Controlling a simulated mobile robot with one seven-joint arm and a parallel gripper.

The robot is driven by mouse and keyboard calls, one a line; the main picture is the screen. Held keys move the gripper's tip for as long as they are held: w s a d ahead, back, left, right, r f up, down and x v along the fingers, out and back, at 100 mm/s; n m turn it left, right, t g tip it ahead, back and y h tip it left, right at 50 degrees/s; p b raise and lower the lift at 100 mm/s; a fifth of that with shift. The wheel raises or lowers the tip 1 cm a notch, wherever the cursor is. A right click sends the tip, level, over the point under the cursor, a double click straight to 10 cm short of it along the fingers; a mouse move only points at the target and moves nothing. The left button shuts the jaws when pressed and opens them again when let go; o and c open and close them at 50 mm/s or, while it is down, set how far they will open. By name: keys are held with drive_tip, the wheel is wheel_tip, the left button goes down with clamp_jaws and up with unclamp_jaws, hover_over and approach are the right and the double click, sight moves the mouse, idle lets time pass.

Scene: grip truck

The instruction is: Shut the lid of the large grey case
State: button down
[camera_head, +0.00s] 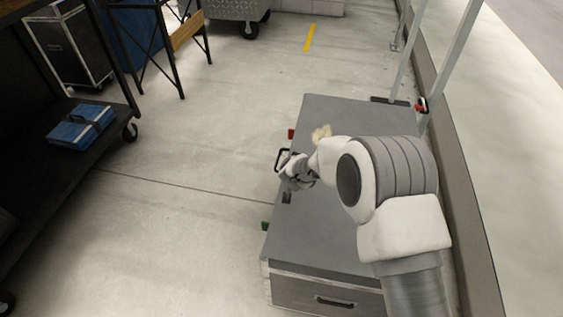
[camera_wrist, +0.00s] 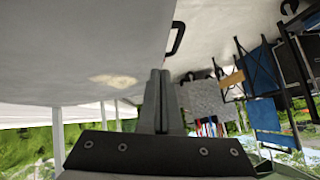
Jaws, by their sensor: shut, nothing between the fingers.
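The large grey case (camera_head: 325,293) stands on the floor right of centre in the head view. Its flat grey lid (camera_head: 330,112) lies over the box and looks level, shut or nearly so. Any narrow gap at its left edge is too small to tell. My gripper (camera_head: 286,186) is over the lid's left edge, beside a black handle (camera_head: 281,158). In the wrist view my gripper (camera_wrist: 161,75) has its fingers together and empty. The lid's surface (camera_wrist: 70,40) fills the upper left there, with the handle (camera_wrist: 177,38) just beyond the fingertips. Contact cannot be told.
My arm hides the lid's right part. A low wall (camera_head: 465,215) and metal posts (camera_head: 453,60) run along the right. A dark wheeled shelf (camera_head: 60,165) with a blue case (camera_head: 82,127) stands left. The floor (camera_head: 170,220) between is clear. A cart (camera_head: 228,10) stands behind.

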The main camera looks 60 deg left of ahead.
drive_tip(key=s+a+p+v, duration=0.1)
drive_tip(key=v, duration=0.8)
drive_tip(key=shift+r, duration=0.2)
drive_tip(key=w+d+r+m+p, duration=0.1)
drive_tip(key=w+d+r+p, duration=0.1)
drive_tip(key=w+d+r, duration=0.85)
drive_tip(key=w+d+r+p, duration=0.3)
drive_tip(key=w+d+r, duration=0.35)
drive_tip(key=r, duration=0.65)
drive_tip(key=w+d+r+m+t+h+p, duration=0.1)
drive_tip(key=d+r, duration=0.4)
drive_tip(key=d, duration=0.4)
drive_tip(key=w+d+r+m+h+p, duration=0.1)
drive_tip(key=d+r+h, duration=0.1)
drive_tip(key=d+r, duration=0.45)
drive_tip(key=s+d+r+m+h+p, duration=0.1)
drive_tip(key=s+d, duration=0.4)
drive_tip(key=d, duration=0.5)
drive_tip(key=s+d+r+m+h+p, duration=0.2)
drive_tip(key=s+d, duration=0.3)
drive_tip(key=d, duration=0.6)
drive_tip(key=s+d+r+m+h+p, duration=0.2)
drive_tip(key=s+d, duration=0.3)
drive_tip(key=d, duration=0.5)
drive_tip(key=shift+s+d+r+m, duration=0.2)
drive_tip(key=shift+r+m, duration=0.1)
drive_tip(key=shift+r, duration=0.1)
